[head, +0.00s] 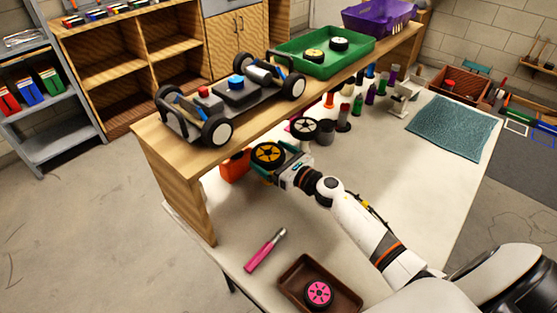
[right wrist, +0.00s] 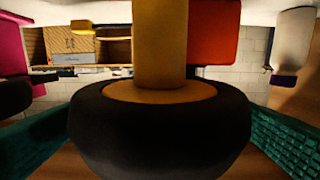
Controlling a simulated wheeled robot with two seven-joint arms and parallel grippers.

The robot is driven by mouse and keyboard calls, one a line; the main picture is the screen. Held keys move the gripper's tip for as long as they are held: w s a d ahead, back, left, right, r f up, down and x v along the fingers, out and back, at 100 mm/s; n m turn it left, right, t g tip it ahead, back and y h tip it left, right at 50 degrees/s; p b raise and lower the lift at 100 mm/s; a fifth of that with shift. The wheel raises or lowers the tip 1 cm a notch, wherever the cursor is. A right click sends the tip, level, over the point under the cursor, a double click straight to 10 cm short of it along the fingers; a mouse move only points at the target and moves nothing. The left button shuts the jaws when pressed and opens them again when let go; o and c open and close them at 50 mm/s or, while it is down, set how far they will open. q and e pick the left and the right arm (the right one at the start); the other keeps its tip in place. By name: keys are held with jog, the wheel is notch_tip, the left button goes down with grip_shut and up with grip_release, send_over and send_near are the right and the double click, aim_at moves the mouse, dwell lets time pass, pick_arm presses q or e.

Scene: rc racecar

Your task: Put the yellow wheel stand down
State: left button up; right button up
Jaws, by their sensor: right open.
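The yellow wheel stand shows in the head view as a black wheel with a yellow hub (head: 268,153), near the front edge of the wooden shelf. In the right wrist view its yellow post (right wrist: 160,45) runs to the top edge and the black tyre (right wrist: 160,130) fills the lower middle. The foot of the post is out of frame. My right gripper (head: 278,164) is open, with its teal fingers on both sides of the tyre. I cannot tell whether they touch it. My left gripper is not in view.
An orange object (head: 235,166) stands close beside the stand. A white-hubbed wheel (head: 304,127) and several bottles are to the right. The wooden shelf (head: 178,158) carries a car chassis (head: 235,93). A brown tray (head: 290,291) holds a pink wheel. The white table's middle (head: 390,170) is clear.

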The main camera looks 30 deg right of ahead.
jog(key=shift+s+d, duration=0.1)
jog(key=shift+s, duration=0.2)
jog(key=b+v, duration=0.2)
jog(key=v, duration=0.9)
jog(key=shift+s, duration=0.2)
jog(key=shift+r, duration=0.1)
